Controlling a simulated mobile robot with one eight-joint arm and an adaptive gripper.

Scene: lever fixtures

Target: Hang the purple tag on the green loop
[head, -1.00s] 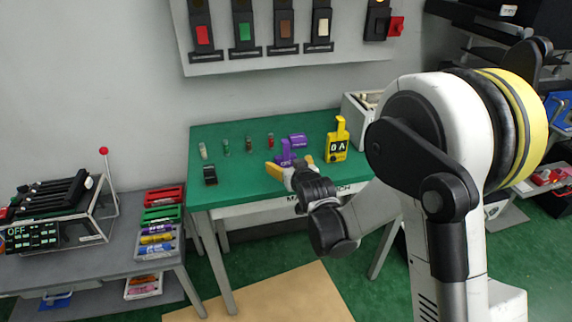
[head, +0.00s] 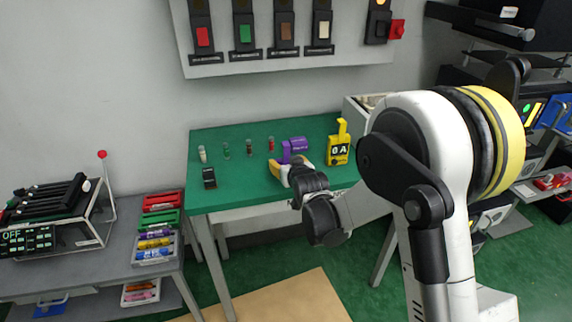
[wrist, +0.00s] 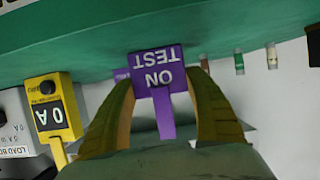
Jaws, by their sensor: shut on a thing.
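The purple tag (wrist: 158,78), lettered ON TEST, appears upside down in the wrist view. My gripper (wrist: 165,88) has one yellow finger on each side of it and is shut on it. In the head view the tag (head: 286,152) is partly hidden by my gripper (head: 287,167) over the green table. Small coloured posts stand left of it, among them a green one (head: 227,148), also seen in the wrist view (wrist: 239,62). I cannot make out a loop on it.
Another purple block (head: 296,143) sits right behind the tag. A yellow 0 A meter (head: 338,152) stands close on the right. A small black device (head: 209,178) is at the table's left. The table (head: 245,185) is clear between them.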

